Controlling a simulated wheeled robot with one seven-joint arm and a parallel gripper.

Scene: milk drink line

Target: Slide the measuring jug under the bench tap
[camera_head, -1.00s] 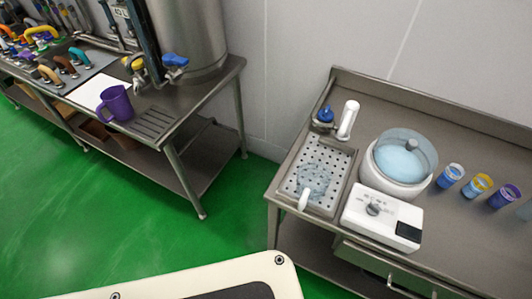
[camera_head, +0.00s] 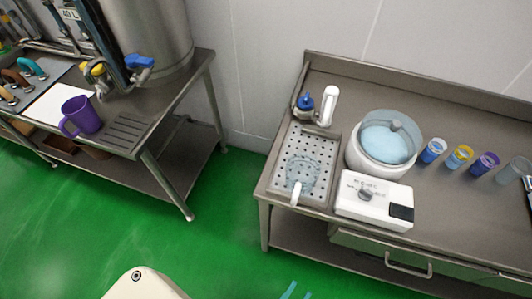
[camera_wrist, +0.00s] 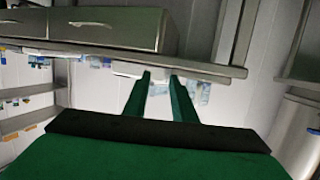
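The measuring jug (camera_head: 301,172) is clear, with a white handle (camera_head: 296,194) pointing to the front. It stands on the perforated metal drip tray (camera_head: 325,152), toward the tray's front. The bench tap (camera_head: 304,105) has a blue knob and a white upright part (camera_head: 328,106) at the tray's back edge, behind the jug and apart from it. My gripper (camera_wrist: 160,75) shows in the wrist view with two dark green fingers apart and nothing visibly held. It points toward the bench edge. It is not seen in the head view.
A white-based machine with a clear bowl (camera_head: 386,140) and a white control box (camera_head: 374,200) stand right of the tray. Several small cups line up farther right. A second bench at left holds a purple mug (camera_head: 82,115) and a steel tank (camera_head: 150,35). Green floor between benches is clear.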

